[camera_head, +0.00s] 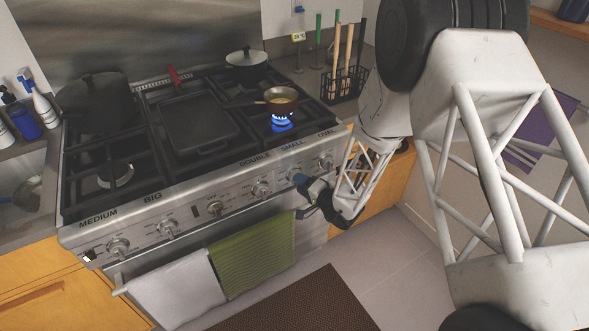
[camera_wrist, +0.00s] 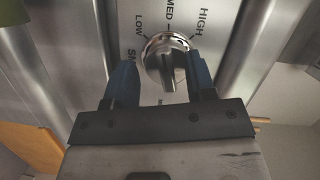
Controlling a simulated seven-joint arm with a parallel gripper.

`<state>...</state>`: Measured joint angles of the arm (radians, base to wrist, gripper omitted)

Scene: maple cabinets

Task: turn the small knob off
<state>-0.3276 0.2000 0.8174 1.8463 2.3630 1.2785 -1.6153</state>
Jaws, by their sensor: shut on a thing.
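The small knob (camera_wrist: 166,58) is a round metal knob with a raised grip bar, on the steel stove front in the wrist view. LOW, MED and HIGH are printed around it. My gripper (camera_wrist: 161,66) has its blue fingers on either side of the knob and is shut on it. In the head view, my gripper (camera_head: 301,180) is at the stove front below the SMALL label and hides this knob.
A white towel (camera_head: 178,290) and a green towel (camera_head: 252,252) hang on the oven handle below. The floor in front is open, with a dark mat (camera_head: 305,305).

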